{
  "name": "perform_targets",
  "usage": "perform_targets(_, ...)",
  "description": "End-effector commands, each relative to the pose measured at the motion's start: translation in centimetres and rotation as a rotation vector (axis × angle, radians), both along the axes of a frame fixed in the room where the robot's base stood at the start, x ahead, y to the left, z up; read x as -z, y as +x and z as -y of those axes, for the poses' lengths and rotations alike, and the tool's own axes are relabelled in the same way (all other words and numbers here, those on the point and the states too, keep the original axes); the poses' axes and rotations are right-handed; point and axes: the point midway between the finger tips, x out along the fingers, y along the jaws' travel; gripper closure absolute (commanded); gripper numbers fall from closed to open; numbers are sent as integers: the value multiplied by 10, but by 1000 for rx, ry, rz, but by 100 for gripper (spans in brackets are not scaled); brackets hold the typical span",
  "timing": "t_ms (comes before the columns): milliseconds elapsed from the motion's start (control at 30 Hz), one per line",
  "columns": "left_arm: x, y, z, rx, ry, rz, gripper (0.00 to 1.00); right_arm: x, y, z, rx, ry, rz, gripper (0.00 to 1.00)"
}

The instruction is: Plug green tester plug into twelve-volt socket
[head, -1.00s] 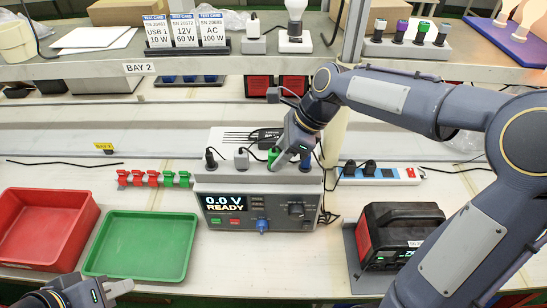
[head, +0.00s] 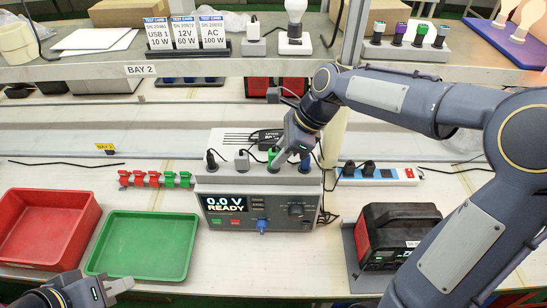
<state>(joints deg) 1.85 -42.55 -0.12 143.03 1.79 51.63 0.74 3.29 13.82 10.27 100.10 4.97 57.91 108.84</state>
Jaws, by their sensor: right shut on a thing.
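The green tester plug (head: 273,156) sits upright in the row on top of the grey tester (head: 215,187), whose display reads 0.0 V READY. My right gripper (head: 282,162) reaches down from the upper right and is shut on the green plug, partly covering it. A black plug (head: 211,160) and a white plug (head: 242,160) stand to its left, and a blue plug (head: 305,162) to its right. I cannot make out which socket is the twelve-volt one. My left gripper (head: 118,286) is low at the left, below the green tray, apart from everything; its finger gap is unclear.
A red tray (head: 84,242) and a green tray (head: 112,262) lie at the left. A black and red power unit (head: 378,254) stands at the right, close to my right arm. A power strip (head: 400,174) lies behind it. A shelf (head: 290,68) crosses above the tester.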

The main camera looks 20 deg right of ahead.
Motion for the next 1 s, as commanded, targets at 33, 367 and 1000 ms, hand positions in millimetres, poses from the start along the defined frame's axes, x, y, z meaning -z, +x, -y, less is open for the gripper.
perform_targets(33,-6,0,0,0,0,0,74,-5,0,0,0,0,0,100)
perform_targets(367,-22,0,0,0,0,0,74,-21,0,0,0,0,0,100)
perform_targets(1000,-54,0,0,0,0,0,74,-50,0,0,0,0,0,100)
